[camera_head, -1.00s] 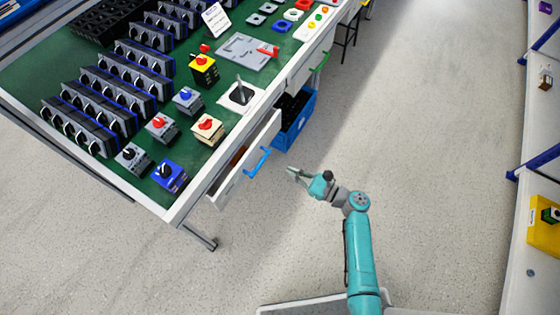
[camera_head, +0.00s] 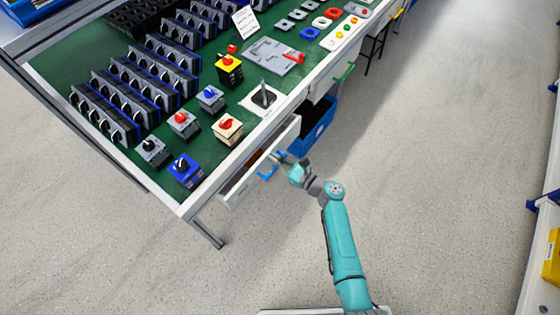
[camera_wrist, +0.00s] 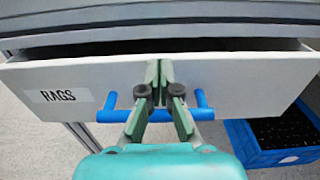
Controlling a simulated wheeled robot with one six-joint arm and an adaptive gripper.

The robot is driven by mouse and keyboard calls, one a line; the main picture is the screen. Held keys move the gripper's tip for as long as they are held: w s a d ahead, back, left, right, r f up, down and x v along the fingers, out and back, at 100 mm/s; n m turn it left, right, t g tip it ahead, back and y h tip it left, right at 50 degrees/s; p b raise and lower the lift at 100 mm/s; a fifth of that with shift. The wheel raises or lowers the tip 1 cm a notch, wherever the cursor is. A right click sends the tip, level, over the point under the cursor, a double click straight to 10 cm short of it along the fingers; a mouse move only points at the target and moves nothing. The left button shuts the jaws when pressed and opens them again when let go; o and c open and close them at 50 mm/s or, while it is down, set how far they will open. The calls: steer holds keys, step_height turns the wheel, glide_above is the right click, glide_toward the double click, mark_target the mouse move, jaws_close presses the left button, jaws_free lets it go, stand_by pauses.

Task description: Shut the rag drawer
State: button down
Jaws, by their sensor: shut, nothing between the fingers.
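The rag drawer (camera_wrist: 230,85) is white, with a label reading RAGS (camera_wrist: 58,95) on the left of its front. It stands partly open below the bench top, with a dark gap above its front edge. Its blue bar handle (camera_wrist: 202,105) runs across the front in the wrist view; it also shows in the head view (camera_head: 266,173). My gripper (camera_wrist: 159,68) is shut and empty. Its fingertips are at the drawer front, just above the middle of the handle. I cannot tell whether they touch the front.
A blue crate (camera_head: 314,132) with dark contents stands on the floor right of the drawer; it also shows in the wrist view (camera_wrist: 243,143). The green-topped bench (camera_head: 199,101) carries several switches. A bench leg (camera_head: 208,234) stands at the near corner. The floor to the right is clear.

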mark_target(266, 152)
steer(key=shift+x, duration=2.15)
steer(key=shift+r, duration=0.1)
